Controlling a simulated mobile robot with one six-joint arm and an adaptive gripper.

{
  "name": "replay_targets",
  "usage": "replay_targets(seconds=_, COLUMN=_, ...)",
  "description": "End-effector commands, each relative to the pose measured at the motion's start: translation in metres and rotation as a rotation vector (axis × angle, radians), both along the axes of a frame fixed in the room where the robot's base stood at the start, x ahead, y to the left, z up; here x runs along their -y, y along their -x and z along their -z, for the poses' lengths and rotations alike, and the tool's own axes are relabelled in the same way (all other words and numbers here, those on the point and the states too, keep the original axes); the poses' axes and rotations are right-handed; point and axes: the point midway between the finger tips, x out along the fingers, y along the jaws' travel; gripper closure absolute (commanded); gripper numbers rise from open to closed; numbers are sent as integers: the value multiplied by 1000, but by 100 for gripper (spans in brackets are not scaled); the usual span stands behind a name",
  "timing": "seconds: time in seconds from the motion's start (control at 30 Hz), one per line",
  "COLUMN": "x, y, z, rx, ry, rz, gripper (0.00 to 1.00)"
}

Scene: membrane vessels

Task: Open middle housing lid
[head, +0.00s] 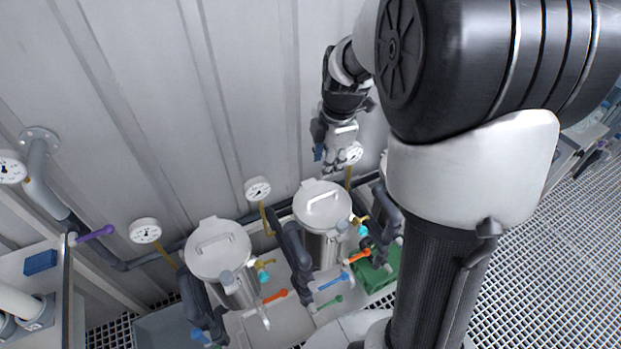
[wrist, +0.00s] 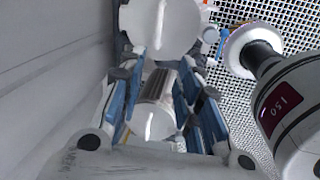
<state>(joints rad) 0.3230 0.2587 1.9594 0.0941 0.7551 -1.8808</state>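The middle housing (head: 322,240) is a steel vessel with a round pale lid (head: 318,207) and a bar handle on top. The lid lies flat and closed. My gripper (head: 334,162) hangs above and behind this lid, near the wall, apart from it. In the wrist view my gripper (wrist: 165,92) is open, its blue-padded fingers spread with nothing held. A round lid with a handle (wrist: 153,120) shows below, between the fingers. Another lid (wrist: 160,25) shows at the top. I cannot tell for certain which housings these two are.
A second lidded housing (head: 217,250) stands at left. A third is mostly hidden behind my arm. Pressure gauges (head: 257,189) line the corrugated wall (head: 130,120). Dark pipes (head: 294,248) and coloured valve handles (head: 275,296) crowd between the housings. Grating floor (head: 545,240) lies at right.

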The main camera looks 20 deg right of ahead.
Motion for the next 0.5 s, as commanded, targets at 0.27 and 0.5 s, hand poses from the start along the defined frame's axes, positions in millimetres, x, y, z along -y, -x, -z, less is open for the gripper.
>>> replay_targets(seconds=0.27, x=-1, y=2, z=8, rx=14, ry=20, rz=-111, gripper=69)
replay_targets(seconds=0.5, x=-2, y=-6, z=54, rx=10, ry=19, rz=-109, gripper=69)
